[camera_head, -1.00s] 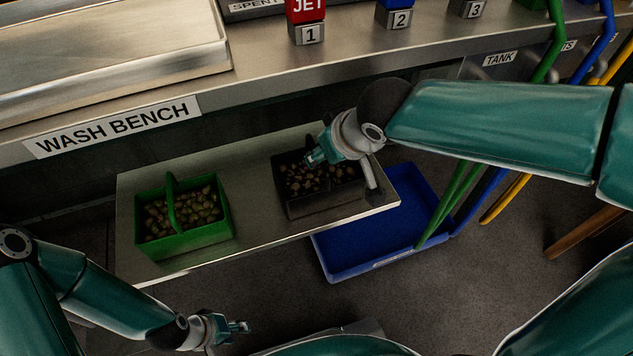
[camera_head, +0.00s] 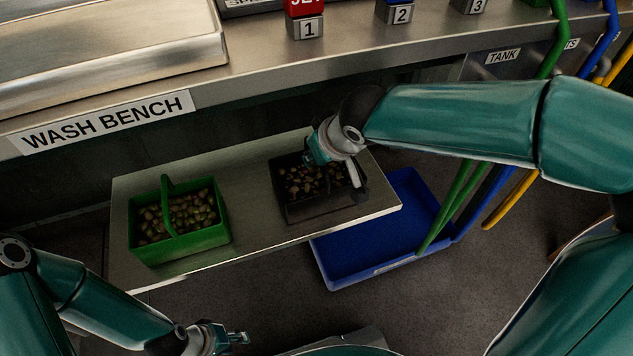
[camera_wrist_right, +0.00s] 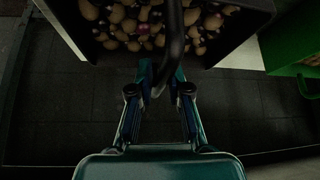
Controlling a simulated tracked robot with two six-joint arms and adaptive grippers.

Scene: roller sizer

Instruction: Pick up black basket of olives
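The black basket of olives (camera_head: 312,208) stands on the steel shelf (camera_head: 248,198), right of the green basket. In the right wrist view, its black handle (camera_wrist_right: 173,38) passes between the fingers of my right gripper (camera_wrist_right: 165,78), and its olives (camera_wrist_right: 150,25) show beyond. The fingers look apart, with a small gap beside the handle, so I see no firm grip. In the head view my right gripper (camera_head: 315,150) is over the far side of the basket, and my arm hides part of it. My left gripper (camera_head: 241,338) is empty at the bottom, its fingers looking apart.
A green basket of olives (camera_head: 180,249) stands on the left of the shelf. A blue tray (camera_head: 345,262) lies lower, right of the shelf. The wash bench (camera_head: 270,72) overhangs behind. Green, blue and yellow hoses (camera_head: 512,198) run down at the right.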

